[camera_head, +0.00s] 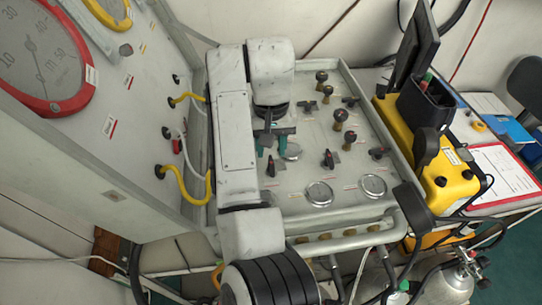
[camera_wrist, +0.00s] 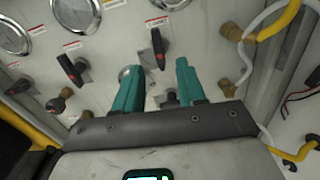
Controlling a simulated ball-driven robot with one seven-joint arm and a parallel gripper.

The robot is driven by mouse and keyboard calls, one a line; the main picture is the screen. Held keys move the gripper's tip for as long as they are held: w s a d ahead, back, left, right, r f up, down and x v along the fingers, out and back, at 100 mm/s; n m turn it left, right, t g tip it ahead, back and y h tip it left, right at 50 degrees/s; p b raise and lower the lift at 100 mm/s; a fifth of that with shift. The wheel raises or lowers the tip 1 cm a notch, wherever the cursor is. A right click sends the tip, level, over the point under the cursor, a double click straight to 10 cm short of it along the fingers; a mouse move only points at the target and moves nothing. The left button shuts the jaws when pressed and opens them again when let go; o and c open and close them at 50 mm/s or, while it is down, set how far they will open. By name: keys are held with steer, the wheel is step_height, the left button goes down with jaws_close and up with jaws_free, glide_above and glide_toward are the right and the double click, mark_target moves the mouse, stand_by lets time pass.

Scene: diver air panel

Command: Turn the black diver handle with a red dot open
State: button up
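Several black handles with red dots stand on the grey panel (camera_head: 300,180); I cannot tell by label which one is the diver handle. The nearest black handle (camera_head: 270,167) is just beyond my fingertips; in the wrist view this handle (camera_wrist: 158,48) stands ahead of the space between them. A second handle (camera_head: 328,158) also shows in the wrist view (camera_wrist: 72,69). A third handle (camera_head: 377,153) is farther right and shows at the wrist view's left edge (camera_wrist: 20,87). My gripper (camera_head: 271,147) has teal fingers spread apart with nothing held; the wrist view shows it too (camera_wrist: 158,68).
Round gauges (camera_head: 319,193) lie along the panel's near side. Brass-stemmed knobs (camera_head: 340,117) stand to the right of my gripper. Yellow hoses (camera_head: 185,190) run at the left wall. A yellow case (camera_head: 455,180) stands right of the panel. My arm hides the panel's left part.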

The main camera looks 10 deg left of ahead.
mark_target(271, 164)
step_height(271, 164, up, 6)
steer(key=shift+p, duration=0.45)
steer(key=shift+s, duration=0.1)
